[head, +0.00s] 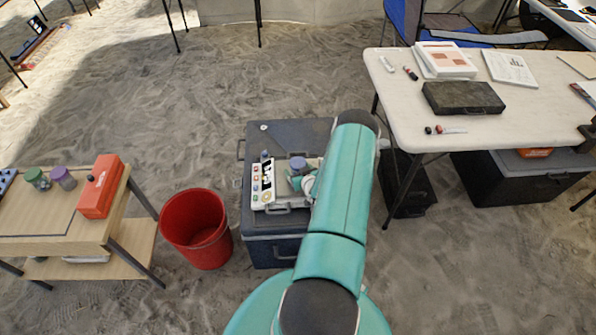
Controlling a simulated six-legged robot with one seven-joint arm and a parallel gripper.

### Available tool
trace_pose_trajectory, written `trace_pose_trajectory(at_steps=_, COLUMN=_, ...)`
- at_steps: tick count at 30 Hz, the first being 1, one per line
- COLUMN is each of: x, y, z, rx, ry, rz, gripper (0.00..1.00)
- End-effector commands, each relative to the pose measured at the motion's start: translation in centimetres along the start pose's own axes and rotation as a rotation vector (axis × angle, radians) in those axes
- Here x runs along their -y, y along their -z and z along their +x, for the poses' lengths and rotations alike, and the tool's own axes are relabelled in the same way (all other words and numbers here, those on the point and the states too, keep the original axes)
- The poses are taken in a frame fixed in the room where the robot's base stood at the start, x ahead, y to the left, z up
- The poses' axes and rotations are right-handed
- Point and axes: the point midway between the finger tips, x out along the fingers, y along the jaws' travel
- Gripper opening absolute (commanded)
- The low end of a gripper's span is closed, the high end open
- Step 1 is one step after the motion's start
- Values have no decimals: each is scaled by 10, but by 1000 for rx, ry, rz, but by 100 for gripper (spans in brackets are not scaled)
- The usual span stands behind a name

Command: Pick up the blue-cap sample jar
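A jar with a bluish-violet cap (298,163) is at the right side of the white tray on top of the dark blue chest. It looks like the blue-cap sample jar, though its shade is close to purple. My gripper (303,181) is right by this jar, at its lower right in the picture. The jar's lower part is mostly hidden by my gripper and arm. The fingers are too small and covered to tell whether they touch or hold it.
The dark blue chest (270,232) carries a white panel (257,190) with coloured spots. A red bucket (196,228) stands left of it. The left wooden table (30,220) holds a green-cap jar (37,178), a purple-cap jar (63,177) and an orange box (100,187). A white table (400,110) is at right.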

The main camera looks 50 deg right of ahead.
Motion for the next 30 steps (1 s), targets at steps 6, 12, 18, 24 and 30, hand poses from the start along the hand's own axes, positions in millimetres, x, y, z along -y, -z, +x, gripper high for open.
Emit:
trace_pose_trajectory(at_steps=6, x=0, y=0, z=4, rx=1, ry=0, rz=0, gripper=74)
trace_pose_trajectory(at_steps=12, x=0, y=0, z=4, rx=1, ry=0, rz=0, gripper=47)
trace_pose_trajectory(at_steps=18, x=0, y=0, z=4, rx=1, ry=0, rz=0, gripper=22)
trace_pose_trajectory(at_steps=24, x=0, y=1, z=4, rx=1, ry=0, rz=0, gripper=21)
trace_pose_trajectory(at_steps=30, x=0, y=11, z=0, rx=0, ry=0, rz=-1, gripper=21)
